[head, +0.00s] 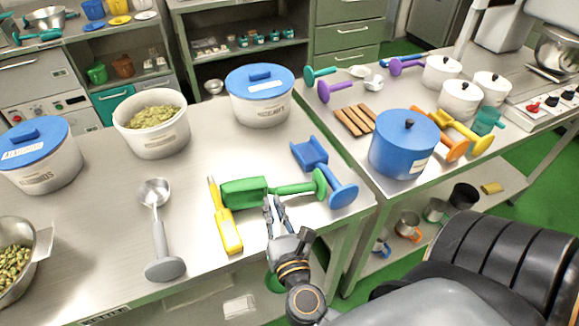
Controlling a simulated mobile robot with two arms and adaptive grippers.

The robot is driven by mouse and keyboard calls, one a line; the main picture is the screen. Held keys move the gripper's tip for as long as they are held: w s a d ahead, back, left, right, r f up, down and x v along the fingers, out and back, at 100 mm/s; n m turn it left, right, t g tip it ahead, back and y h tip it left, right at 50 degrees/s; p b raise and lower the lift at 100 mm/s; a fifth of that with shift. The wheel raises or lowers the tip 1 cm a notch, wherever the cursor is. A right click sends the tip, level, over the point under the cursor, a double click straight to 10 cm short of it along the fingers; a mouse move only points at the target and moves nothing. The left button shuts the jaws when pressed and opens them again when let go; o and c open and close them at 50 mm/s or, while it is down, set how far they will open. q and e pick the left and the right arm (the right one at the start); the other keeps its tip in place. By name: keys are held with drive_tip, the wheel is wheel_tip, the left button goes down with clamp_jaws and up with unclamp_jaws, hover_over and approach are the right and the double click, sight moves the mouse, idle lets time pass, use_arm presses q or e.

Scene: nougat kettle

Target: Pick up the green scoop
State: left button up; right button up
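The green scoop (245,191) lies on the steel table, its boxy head to the left and its handle pointing right to a round green end disc. My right gripper (274,203) comes up from the bottom of the head view. Its two fingertips are a little apart, right at the near side of the scoop's handle, close to the head. No part of the scoop is clearly clamped between them; whether they touch it cannot be told. My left gripper is not in view.
A yellow scraper (226,222) lies close left of the green scoop, and a blue scoop (340,190) lies close right. A grey metal scoop (160,238) is farther left. White tubs, one with green contents (152,130), stand behind. The table's front edge is near.

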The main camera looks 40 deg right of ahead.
sight(267, 189)
drive_tip(key=p+x, duration=0.1)
drive_tip(key=x, duration=0.3)
clamp_jaws()
drive_tip(key=shift+r+p, duration=0.5)
wheel_tip(267, 189, up, 3)
drive_tip(key=p, duration=0.2)
drive_tip(key=shift+p, duration=0.35)
drive_tip(key=s+a+r, duration=0.3)
drive_tip(key=s+r, duration=0.6)
drive_tip(key=s, duration=0.4)
drive_tip(key=shift+s+p, duration=0.3)
drive_tip(key=shift+p, duration=0.1)
